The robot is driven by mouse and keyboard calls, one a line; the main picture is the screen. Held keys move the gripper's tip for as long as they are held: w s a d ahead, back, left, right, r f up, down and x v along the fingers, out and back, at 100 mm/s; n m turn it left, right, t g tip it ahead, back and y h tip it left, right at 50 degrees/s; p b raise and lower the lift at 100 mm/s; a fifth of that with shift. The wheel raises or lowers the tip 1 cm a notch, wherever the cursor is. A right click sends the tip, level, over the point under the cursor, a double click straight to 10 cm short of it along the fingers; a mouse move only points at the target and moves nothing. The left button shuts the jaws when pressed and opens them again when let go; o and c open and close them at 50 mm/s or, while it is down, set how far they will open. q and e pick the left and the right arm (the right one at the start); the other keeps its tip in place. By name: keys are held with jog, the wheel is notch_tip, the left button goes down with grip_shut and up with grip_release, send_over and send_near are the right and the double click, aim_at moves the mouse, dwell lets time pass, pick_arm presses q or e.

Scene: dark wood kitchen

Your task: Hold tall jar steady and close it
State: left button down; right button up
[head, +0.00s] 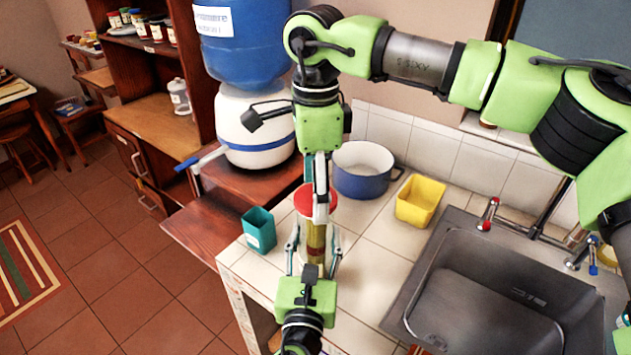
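The tall jar (316,241), narrow with yellowish-brown contents, stands upright near the left edge of the tiled counter. My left gripper (315,236) comes from the near side, with its fingers on both sides of the jar's body, and appears shut on it. A round red lid (301,201) is at the jar's top; I cannot tell whether it is seated or just above. My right gripper (320,207) points down from above, one finger in front of the lid. Its other finger is mostly hidden, so its grip on the lid is unclear.
A teal cup (259,230) stands left of the jar, close to the counter edge. A blue pot (362,183) and a yellow container (420,201) stand behind and to the right. The sink (480,290) is at right. A water dispenser (255,125) stands behind.

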jog(key=c, duration=1.1)
jog(key=shift+c, duration=0.2)
jog(key=o, duration=1.3)
jog(key=shift+r, duration=0.15)
notch_tip(320, 180, up, 12)
pick_arm(q)
jog(key=c, duration=1)
grip_release()
